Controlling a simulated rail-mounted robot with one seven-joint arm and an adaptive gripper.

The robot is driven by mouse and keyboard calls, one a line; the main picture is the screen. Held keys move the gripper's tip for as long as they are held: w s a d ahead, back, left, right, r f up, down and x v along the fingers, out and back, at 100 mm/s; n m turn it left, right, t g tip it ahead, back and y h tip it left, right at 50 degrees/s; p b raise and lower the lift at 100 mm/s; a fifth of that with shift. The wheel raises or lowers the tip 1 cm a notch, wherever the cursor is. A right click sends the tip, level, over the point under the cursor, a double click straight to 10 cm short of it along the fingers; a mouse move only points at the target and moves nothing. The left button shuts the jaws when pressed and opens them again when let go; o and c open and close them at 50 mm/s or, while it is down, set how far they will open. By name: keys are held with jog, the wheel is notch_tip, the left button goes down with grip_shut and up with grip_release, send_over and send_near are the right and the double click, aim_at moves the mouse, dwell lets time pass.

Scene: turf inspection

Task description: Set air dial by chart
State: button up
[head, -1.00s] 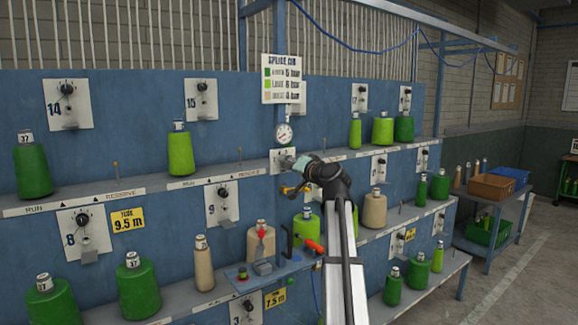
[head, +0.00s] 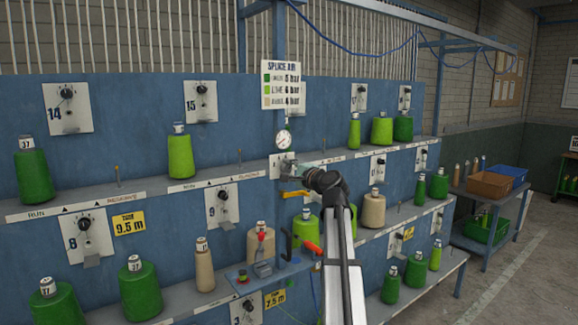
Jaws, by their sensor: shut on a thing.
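The splice air chart (head: 281,85) hangs on the post, with dark green, lime and sand rows; the bar figures look like 5, 6 and 4 but are small. Below it is a round white gauge (head: 283,140); its needle is too small to read. Under the gauge, a pale plate (head: 275,164) carries the air dial. My gripper (head: 292,171) reaches in from the right at this plate and is shut on the air dial's knob. The fingers hide the knob and most of its markings.
Lime cones (head: 180,153) and dark green cones (head: 34,172) stand on the shelf to either side. Below my gripper is a blue splicer unit (head: 262,272) with red handles. A yellow lever (head: 296,193) sits just under the plate.

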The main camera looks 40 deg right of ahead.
jog(key=shift+m+p, duration=0.85)
jog(key=shift+m, duration=0.75)
jog(key=o, duration=1.2)
jog(key=shift+c, duration=0.2)
jog(key=s, duration=1.2)
jog(key=shift+a, duration=0.45)
